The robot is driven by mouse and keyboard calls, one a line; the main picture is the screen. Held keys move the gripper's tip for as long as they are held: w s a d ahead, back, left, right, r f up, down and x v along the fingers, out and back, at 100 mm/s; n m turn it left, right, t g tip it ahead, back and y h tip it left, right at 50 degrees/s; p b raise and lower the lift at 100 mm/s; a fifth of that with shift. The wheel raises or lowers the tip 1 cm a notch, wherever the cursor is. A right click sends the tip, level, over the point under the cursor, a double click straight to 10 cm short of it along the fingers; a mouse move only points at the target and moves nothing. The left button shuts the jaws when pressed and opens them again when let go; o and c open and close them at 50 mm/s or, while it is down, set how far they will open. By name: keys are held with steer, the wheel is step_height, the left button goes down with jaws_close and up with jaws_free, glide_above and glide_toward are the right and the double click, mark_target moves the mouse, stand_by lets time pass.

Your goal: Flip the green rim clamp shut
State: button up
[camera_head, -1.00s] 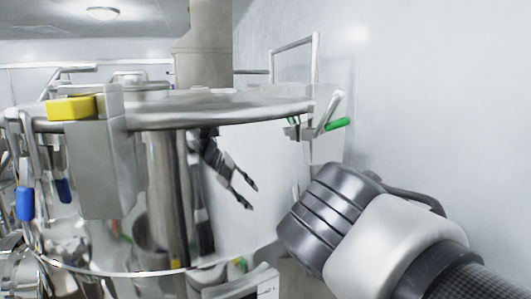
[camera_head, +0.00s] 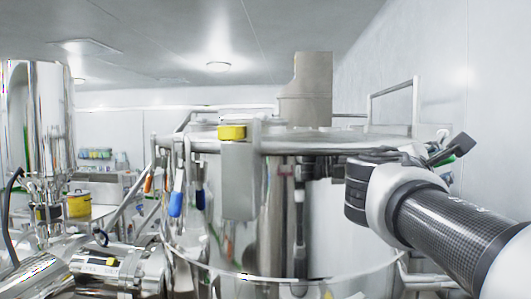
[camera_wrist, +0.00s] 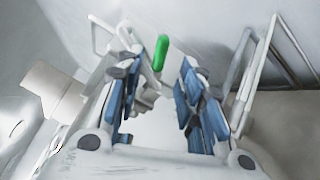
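The green rim clamp handle (camera_wrist: 161,52) shows in the wrist view, pointing up between my spread fingers, nearer the left one. My gripper (camera_wrist: 156,78) is open, with blue-grey pads on both sides and a gap around the handle. No contact is visible. In the head view only a small bit of green (camera_head: 461,152) shows at the right side of the vessel rim, beside a dark finger-like part. My wrist and forearm hide most of the clamp and gripper there.
The steel vessel's lid (camera_head: 345,137) spans the middle. A yellow-topped block (camera_head: 232,132) sits on its rim, and blue handles (camera_head: 175,204) hang at its left. A pipe frame (camera_head: 416,105) stands behind the clamp, near the right wall (camera_head: 490,100).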

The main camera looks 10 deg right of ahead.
steer(key=p+x, duration=0.1)
steer(key=x, duration=0.7)
steer(key=shift+w+d+p, duration=0.1)
steer(key=shift+w+p, duration=0.05)
steer(key=shift+p, duration=0.2)
jaws_close()
stand_by(0.4)
